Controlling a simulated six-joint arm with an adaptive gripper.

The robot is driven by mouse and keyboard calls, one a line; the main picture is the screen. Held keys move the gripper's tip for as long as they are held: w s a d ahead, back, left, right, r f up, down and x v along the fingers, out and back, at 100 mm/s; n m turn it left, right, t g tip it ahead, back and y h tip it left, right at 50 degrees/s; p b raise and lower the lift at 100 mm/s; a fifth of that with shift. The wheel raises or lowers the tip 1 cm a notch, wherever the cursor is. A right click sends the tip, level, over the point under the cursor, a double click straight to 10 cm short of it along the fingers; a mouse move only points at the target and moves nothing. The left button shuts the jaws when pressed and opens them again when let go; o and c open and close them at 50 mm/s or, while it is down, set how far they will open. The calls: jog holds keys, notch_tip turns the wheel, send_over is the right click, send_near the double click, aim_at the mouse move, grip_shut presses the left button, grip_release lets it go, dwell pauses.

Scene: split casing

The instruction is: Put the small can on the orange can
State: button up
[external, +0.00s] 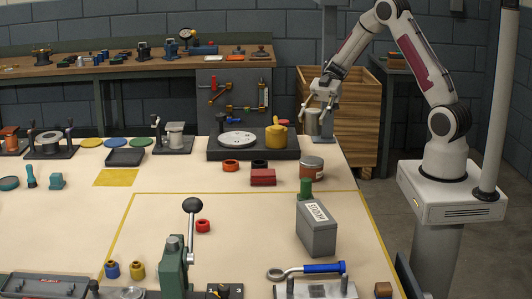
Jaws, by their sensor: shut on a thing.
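The orange can (311,168) stands upright near the right edge of the table, with a grey top and an orange-brown side. My gripper (318,115) is above and a little behind it in the picture. It is shut on the small can (312,122), a grey cylinder held about upright, clear of the orange can. The fingers cover part of the small can.
A grey box (316,230) with a label and a green cylinder (305,189) stand in front of the orange can. A red block (263,177) lies to its left. A dark platform (225,154) with a yellow pot (277,134) is behind left. A wooden crate (352,120) stands beyond the table.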

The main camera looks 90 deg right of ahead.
aim_at(313, 132)
jog(key=shift+f, duration=2.75)
jog(key=shift+f, duration=0.1)
jog(key=shift+f, duration=1.8)
jog(key=shift+f, duration=0.1)
jog(key=o, duration=1.3)
jog(key=shift+s+d+r, duration=0.1)
jog(key=shift+r, duration=0.1)
jog(key=v, duration=1.1)
jog(key=shift+s+d+r, duration=0.15)
jog(key=shift+d+r, duration=0.05)
jog(key=shift+d, duration=0.1)
